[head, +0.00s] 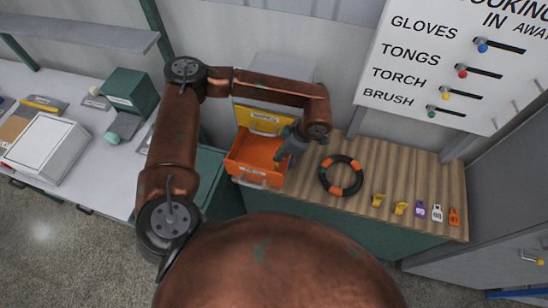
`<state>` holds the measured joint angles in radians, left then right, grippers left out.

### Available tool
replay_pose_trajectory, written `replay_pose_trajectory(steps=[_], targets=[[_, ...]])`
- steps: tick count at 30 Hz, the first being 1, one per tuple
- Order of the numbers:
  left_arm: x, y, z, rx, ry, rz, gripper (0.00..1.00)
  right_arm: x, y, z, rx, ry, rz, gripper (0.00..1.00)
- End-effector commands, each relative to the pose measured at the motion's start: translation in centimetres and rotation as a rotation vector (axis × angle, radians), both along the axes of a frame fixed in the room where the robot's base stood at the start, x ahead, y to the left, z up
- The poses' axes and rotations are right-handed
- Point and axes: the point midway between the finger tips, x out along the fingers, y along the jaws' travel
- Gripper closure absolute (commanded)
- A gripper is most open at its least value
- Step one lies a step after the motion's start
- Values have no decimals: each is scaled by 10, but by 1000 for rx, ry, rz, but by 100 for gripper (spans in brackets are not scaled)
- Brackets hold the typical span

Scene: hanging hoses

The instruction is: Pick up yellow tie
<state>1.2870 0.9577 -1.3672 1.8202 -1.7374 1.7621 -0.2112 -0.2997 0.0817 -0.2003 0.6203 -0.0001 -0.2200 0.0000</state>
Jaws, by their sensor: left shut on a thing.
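My left gripper (283,157) reaches down over the right side of an open orange drawer (252,150). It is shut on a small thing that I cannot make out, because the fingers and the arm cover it. I cannot identify any thing as a yellow tie for certain. Two small yellow items, a left one (377,200) and a right one (400,208), lie on the wooden bench top to the right of the gripper, well apart from it. My right gripper is not in view.
A yellow drawer unit (262,118) stands behind the orange drawer. A black and orange ring (341,175) lies on the bench top (330,207). Purple (420,210), white (437,213) and orange (453,217) tags lie at its right. A lettered board (450,60) hangs behind.

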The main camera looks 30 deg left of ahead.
Motion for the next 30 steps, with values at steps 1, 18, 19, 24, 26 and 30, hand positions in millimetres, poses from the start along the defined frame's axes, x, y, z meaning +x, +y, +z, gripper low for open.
replay_pose_trajectory(steps=[1, 18, 19, 24, 26, 30], targets=[[-2, -10, 8, -1, -4, -6, 100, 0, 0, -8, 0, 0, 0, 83], [-34, -96, 58, 0, 0, -1, 100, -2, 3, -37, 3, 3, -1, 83], [-34, -98, 60, 0, -1, -1, 100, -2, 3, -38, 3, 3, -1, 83], [-36, -103, 63, 0, -1, 1, 100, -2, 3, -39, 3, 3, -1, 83], [-37, -103, 64, 0, 0, 1, 100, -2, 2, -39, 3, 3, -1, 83], [-37, -103, 64, 0, 0, 1, 100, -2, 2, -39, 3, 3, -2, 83]])
